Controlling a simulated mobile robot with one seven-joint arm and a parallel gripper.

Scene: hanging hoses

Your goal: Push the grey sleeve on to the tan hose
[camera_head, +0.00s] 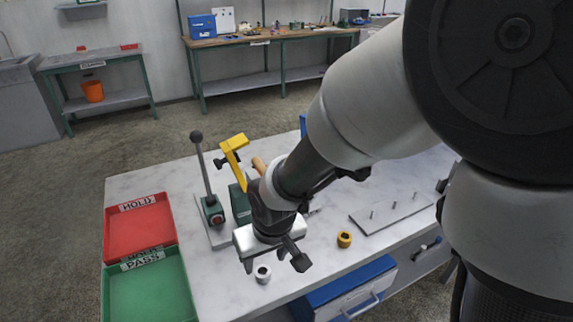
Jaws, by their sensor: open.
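A small light grey ring, apparently the grey sleeve (262,273), stands on the pale bench top near its front edge. My gripper (275,264) points down with its two dark fingers apart. In the picture the sleeve lies between the fingertips, nearer the left one. I cannot tell whether the fingers are around it or still above it, and nothing looks gripped. A short tan piece, apparently the tan hose (258,165), shows beside the yellow clamp lever (235,152), behind my arm. The rest of it is hidden by my arm.
A dark lever with a round knob (203,165) stands left of the clamp. A red tray (140,226) and a green tray (150,288) lie at the left. A yellow ring (344,239) and a grey plate with pegs (392,207) are at the right.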

